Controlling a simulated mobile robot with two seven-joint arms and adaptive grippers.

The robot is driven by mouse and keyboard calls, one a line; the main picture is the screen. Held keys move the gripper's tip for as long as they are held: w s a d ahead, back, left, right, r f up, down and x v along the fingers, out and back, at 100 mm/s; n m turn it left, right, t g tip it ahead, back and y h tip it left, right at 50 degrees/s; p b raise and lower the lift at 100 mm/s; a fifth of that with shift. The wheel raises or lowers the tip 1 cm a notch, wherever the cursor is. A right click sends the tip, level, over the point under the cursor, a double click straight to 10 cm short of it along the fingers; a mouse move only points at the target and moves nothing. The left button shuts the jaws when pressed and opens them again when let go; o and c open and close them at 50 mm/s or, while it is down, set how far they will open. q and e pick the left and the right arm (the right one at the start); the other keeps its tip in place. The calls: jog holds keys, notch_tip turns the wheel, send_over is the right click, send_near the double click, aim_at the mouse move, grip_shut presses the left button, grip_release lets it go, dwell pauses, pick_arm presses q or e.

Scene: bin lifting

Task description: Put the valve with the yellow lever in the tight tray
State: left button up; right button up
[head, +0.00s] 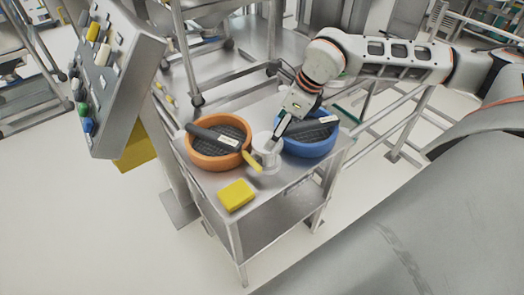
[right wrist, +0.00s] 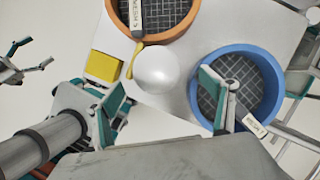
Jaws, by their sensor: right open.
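The valve (head: 266,143) stands on the table between two round trays. It has a pale body and a yellow lever (head: 252,161) pointing to the front left. In the right wrist view its rounded white top (right wrist: 157,71) shows between my finger lines. An orange tray (head: 190,157) is left of it and a blue tray (head: 318,151) is right of it. My right gripper (head: 277,134) is open, above the valve, fingers apart. My left gripper (right wrist: 28,58) appears open and empty at the wrist view's left edge.
A yellow block (head: 236,195) lies at the front of the metal table (head: 208,187), close to the valve's lever. A slanted panel (head: 127,75) with coloured buttons stands at the left. Metal frames stand behind the table.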

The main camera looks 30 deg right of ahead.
aim_at(265, 155)
jog(key=x, duration=0.5)
jog(key=shift+s+a+f, duration=0.1)
jog(key=shift+a+f, duration=0.05)
jog(key=shift+a, duration=0.25)
jog(key=shift+f, duration=0.45)
jog(key=shift+a, duration=0.1)
jog(key=c, duration=1.8)
jog(key=shift+w+r, duration=0.1)
jog(key=shift+w, duration=0.2)
jog(key=shift+c, duration=1.2)
jog(key=shift+r, duration=0.1)
